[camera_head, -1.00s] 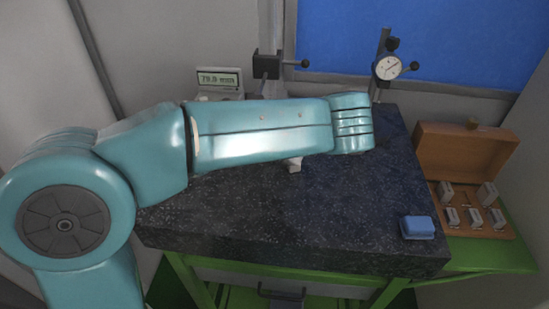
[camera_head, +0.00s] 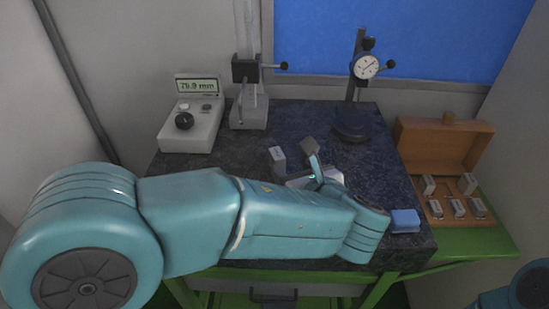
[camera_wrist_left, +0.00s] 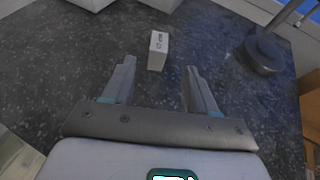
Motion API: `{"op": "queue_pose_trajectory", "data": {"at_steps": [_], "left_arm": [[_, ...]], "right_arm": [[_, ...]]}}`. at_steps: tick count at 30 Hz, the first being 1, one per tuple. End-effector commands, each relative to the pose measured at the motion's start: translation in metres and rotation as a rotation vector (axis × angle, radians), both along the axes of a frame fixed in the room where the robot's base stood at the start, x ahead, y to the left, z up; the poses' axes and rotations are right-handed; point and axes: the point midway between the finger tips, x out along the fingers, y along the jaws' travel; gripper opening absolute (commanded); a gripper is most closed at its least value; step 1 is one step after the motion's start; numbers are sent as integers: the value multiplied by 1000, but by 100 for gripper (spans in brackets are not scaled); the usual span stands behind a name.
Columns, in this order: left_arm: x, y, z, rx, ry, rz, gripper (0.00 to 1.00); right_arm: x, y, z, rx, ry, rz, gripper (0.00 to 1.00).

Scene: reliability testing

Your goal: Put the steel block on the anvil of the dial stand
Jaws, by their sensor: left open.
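The steel block (camera_head: 277,160) stands on the dark granite plate, left of the dial stand. It also shows in the left wrist view (camera_wrist_left: 158,50), with markings on its face. My left gripper (camera_head: 297,166) is open and empty, close to the block. In the left wrist view the block lies just beyond and between the fingertips (camera_wrist_left: 160,66). The dial stand (camera_head: 351,128) has a dark round base at the back right of the plate, with its dial (camera_head: 367,66) above. Its base shows in the left wrist view (camera_wrist_left: 262,55). My right gripper is out of view.
A digital readout (camera_head: 190,130) stands at the back left, beside another stand (camera_head: 248,112). A blue box (camera_head: 404,221) lies at the plate's right edge. An open wooden case (camera_head: 440,150) with several blocks stands farther right.

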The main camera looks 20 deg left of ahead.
Motion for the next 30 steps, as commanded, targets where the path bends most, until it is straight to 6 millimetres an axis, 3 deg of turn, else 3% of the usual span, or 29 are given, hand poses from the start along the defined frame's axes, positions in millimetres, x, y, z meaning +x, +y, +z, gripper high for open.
{"op": "queue_pose_trajectory", "data": {"at_steps": [6, 21, 29, 30], "left_arm": [[30, 26, -15, 0, 1, 5, 57], [69, 62, -41, -1, 2, 6, 57], [73, 65, -43, -1, -1, 5, 57], [73, 65, -43, -1, -1, 5, 51]], "right_arm": [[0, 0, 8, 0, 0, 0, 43], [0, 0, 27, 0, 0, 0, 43], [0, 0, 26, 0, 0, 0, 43], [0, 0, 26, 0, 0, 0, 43]]}}
